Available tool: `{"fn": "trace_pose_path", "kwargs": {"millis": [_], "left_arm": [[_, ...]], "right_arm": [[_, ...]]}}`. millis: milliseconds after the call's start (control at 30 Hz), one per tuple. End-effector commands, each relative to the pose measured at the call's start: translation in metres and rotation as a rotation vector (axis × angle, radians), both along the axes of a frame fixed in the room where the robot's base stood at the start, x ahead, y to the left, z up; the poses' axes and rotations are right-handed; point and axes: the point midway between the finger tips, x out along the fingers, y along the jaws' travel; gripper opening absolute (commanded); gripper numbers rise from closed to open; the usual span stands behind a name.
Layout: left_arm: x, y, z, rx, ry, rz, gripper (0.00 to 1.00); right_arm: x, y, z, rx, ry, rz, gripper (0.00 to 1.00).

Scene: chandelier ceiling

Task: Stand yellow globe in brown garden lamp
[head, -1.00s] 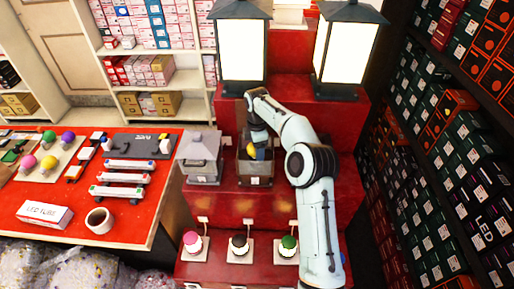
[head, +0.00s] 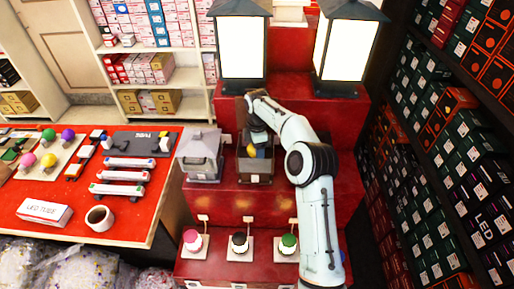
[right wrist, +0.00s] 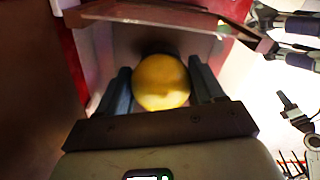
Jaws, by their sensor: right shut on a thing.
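The brown garden lamp (head: 255,178) stands on the red stepped stand, right of a grey lamp, with its upper part open. My right gripper (head: 254,146) reaches down from above into that opening. It is shut on the yellow globe (head: 251,152), which sits inside the lamp's upper part. In the right wrist view the yellow globe (right wrist: 160,82) is between the two dark fingers, with the lamp's brown rim (right wrist: 150,13) behind it. A dark round part shows just beyond the globe. Whether the globe touches the lamp's inside is hidden. My left gripper is not in view.
The grey lamp (head: 199,158) stands close on the left. Two tall lit lanterns (head: 242,48) stand on the step behind. Pink, black and green buttons (head: 240,243) sit on the lower step. A red table (head: 120,228) with several globes is at left; shelves (head: 440,150) are at right.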

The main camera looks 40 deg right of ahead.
Motion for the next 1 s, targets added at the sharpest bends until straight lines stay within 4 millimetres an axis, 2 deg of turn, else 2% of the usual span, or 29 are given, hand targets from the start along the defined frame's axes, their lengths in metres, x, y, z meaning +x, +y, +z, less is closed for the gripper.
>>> {"fn": "trace_pose_path", "kwargs": {"millis": [67, 100, 167, 567, 767, 1000], "left_arm": [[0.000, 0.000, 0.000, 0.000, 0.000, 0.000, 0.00], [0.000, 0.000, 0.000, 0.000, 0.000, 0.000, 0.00], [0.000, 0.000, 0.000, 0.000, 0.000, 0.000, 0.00], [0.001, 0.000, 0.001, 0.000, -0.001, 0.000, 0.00], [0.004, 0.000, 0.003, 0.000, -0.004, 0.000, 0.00], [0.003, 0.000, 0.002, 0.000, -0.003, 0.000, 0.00]], "right_arm": [[0.000, 0.000, -0.002, 0.000, 0.000, 0.000, 0.37], [0.000, 0.000, -0.001, 0.000, 0.000, 0.000, 0.77], [0.000, 0.000, -0.001, 0.000, 0.000, 0.000, 0.97], [0.001, 0.000, 0.005, -0.002, -0.004, 0.000, 0.97], [0.002, -0.001, 0.038, -0.005, -0.009, -0.001, 0.97], [0.001, 0.000, 0.093, -0.002, -0.006, 0.000, 0.97]]}}
